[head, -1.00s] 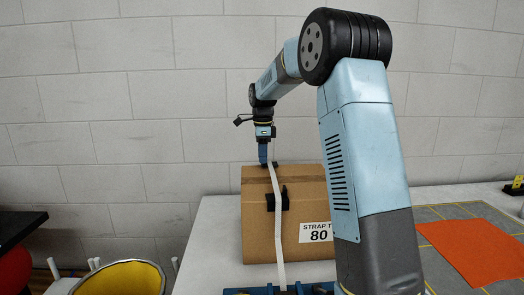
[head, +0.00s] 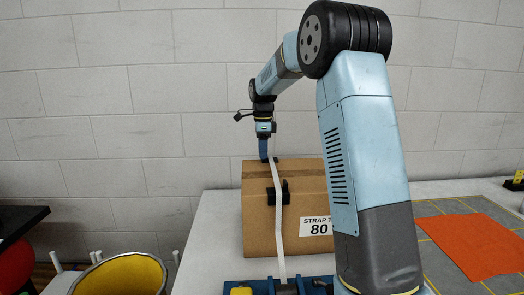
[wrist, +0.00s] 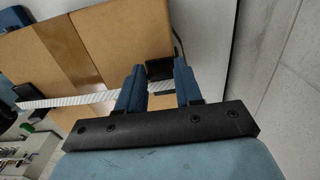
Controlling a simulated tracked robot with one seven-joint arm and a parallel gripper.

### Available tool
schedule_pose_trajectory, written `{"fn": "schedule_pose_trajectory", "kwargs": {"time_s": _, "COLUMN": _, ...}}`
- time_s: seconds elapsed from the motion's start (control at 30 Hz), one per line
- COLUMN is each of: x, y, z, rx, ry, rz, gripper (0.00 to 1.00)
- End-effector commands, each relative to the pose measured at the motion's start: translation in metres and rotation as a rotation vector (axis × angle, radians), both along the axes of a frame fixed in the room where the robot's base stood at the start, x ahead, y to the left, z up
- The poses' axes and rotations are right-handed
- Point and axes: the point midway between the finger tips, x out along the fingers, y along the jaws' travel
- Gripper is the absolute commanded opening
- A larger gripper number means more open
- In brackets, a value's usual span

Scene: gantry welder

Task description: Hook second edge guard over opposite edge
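The cardboard box (head: 262,225) stands on the table, with a white strap (head: 279,240) running down its near face and over its top. One black edge guard (head: 285,193) sits at the near top edge by the strap; it also shows at the left in the wrist view (wrist: 28,92). The second black edge guard (wrist: 160,68) is between my gripper's blue fingers, at the box's far top edge beside the strap. Whether the guard is fully seated cannot be told.
Blue tooling (head: 265,287) lies at the box's near foot, where the strap ends. An orange sheet (head: 468,245) lies on the gridded mat at the right. A yellow-lined bin (head: 122,278) stands at the lower left. The wall is behind the box.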

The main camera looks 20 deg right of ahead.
Motion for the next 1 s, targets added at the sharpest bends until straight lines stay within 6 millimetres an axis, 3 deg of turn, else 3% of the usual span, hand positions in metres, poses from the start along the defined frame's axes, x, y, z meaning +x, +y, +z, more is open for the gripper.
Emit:
{"fn": "schedule_pose_trajectory", "kwargs": {"time_s": 0.23, "x": 0.0, "y": 0.0, "z": 0.0, "rx": 0.0, "ry": 0.0, "rz": -0.001, "gripper": 0.59}}
{"fn": "schedule_pose_trajectory", "kwargs": {"time_s": 0.57, "x": 0.0, "y": -0.001, "z": 0.003, "rx": 0.0, "ry": -0.001, "rz": -0.001, "gripper": 0.6}}
{"fn": "schedule_pose_trajectory", "kwargs": {"time_s": 0.77, "x": 0.001, "y": 0.0, "z": 0.028, "rx": 0.0, "ry": -0.004, "rz": 0.0, "gripper": 0.6}}
{"fn": "schedule_pose_trajectory", "kwargs": {"time_s": 1.0, "x": 0.001, "y": 0.0, "z": 0.075, "rx": 0.001, "ry": -0.002, "rz": -0.001, "gripper": 0.6}}
